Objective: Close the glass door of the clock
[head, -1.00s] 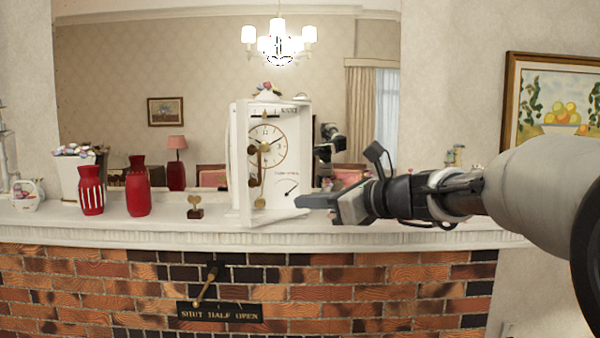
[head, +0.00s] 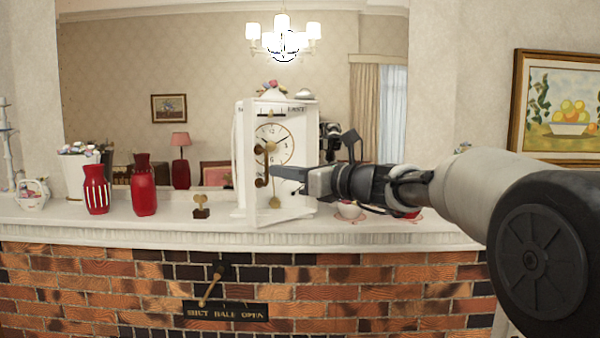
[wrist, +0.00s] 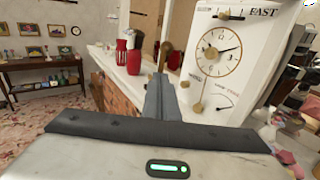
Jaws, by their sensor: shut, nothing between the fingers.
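The white clock (head: 297,122) stands upright on the mantel, with a round dial, gold hands and a gold pendulum (head: 275,202). Its white-framed glass door (head: 286,218) stands ajar, its lower left corner out toward me; the glass is hard to see. Brass knobs (head: 260,182) show at the left of the clock. My gripper (head: 274,172) is shut and empty, its tips overlapping the clock front below the dial.
Red vases (head: 144,188) and a small gold ornament (head: 201,205) stand left of the clock on the white mantel (head: 120,225). A cup (head: 349,211) sits to its right, beneath my arm. A mirror is behind. The brick front has a small lever (head: 210,287).

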